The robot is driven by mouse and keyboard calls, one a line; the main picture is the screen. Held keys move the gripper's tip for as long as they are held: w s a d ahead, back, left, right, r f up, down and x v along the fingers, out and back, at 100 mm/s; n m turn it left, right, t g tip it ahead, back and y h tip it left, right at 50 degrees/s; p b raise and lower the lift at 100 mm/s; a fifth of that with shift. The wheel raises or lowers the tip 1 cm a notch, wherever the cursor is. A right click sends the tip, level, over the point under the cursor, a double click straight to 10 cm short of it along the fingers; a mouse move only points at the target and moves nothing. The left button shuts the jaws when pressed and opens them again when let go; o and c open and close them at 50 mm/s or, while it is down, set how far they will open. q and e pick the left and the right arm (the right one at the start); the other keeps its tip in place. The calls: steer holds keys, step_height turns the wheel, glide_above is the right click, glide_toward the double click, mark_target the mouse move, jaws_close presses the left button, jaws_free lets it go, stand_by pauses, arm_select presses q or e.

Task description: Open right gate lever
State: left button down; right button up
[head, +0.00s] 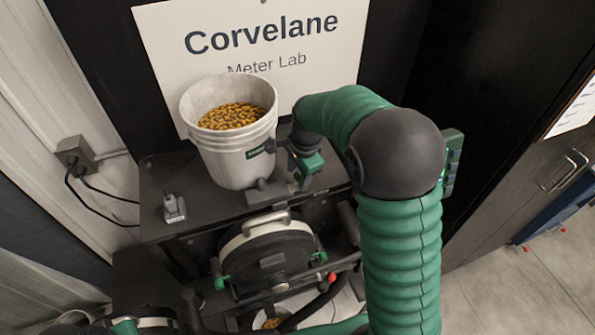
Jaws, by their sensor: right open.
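My right gripper (287,178) is at the lower right side of the white bucket (226,160), above the bench top. It is open, and nothing shows between its fingers. My green right arm arches over from the right and hides part of the bench. Below the gripper is the seed meter (262,258), with a pale round rim, a dark face and a handle on top. Small green levers stand at its left (221,283) and right (321,256). I cannot tell for certain which part is the right gate lever. My left gripper is not clearly in view.
The bucket holds yellow-orange seeds (232,117). A rod with a red knob (331,277) crosses the meter's lower right. A container with seeds (271,323) sits below. A sign (255,50) stands behind.

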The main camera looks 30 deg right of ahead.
steer(key=shift+s+d, duration=0.1)
steer(key=shift+s, duration=0.4)
steer(key=shift+w+f, duration=0.15)
steer(key=shift+w, duration=0.1)
steer(key=c, duration=1)
jaws_close()
steer(key=shift+w+r, duration=0.15)
steer(key=shift+r, duration=0.1)
